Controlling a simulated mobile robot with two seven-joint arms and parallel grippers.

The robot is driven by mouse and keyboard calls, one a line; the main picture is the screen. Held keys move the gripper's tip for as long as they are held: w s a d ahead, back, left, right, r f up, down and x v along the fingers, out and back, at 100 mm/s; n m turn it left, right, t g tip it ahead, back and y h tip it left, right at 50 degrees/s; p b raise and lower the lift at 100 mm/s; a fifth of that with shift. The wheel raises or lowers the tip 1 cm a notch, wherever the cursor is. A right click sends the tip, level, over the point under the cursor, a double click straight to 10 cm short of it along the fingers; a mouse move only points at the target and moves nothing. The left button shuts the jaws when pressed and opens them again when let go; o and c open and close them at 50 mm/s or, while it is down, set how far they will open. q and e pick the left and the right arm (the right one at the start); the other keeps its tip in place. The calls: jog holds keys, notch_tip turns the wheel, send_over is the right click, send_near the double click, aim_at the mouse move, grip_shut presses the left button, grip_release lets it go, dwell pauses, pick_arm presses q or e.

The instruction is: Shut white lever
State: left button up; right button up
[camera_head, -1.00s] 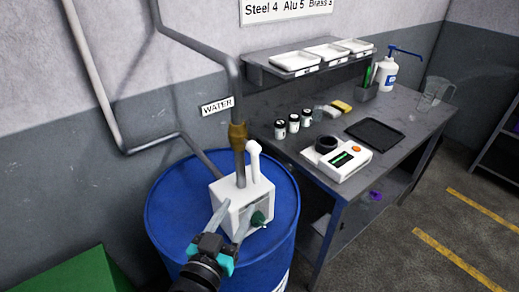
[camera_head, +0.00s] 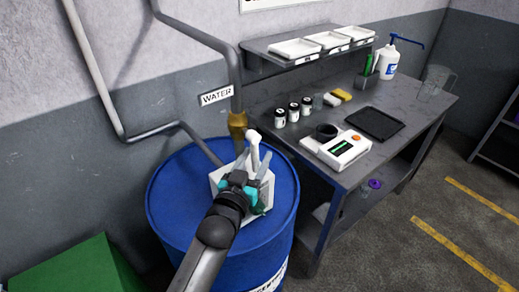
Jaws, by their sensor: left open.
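The white lever (camera_head: 254,142) stands upright on top of the white box (camera_head: 216,180) on the blue drum. My left gripper (camera_head: 254,162) is open, with its two pale fingers pointing up and away around the lower part of the lever. I cannot tell whether the fingers touch the lever. My gripper and wrist hide most of the box front and the green knob seen there before. My right gripper is not in view.
The blue drum (camera_head: 172,205) stands beside a grey workbench (camera_head: 375,160) with a white scale (camera_head: 346,150), a black tray and small bottles. A brass pipe fitting (camera_head: 237,120) and grey pipe rise close behind the box. A green bin (camera_head: 75,272) is at lower left.

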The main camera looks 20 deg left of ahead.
pick_arm(q)
jog(key=shift+w+d, duration=0.15)
jog(key=shift+w, duration=1.4)
grip_shut()
dwell(0.3)
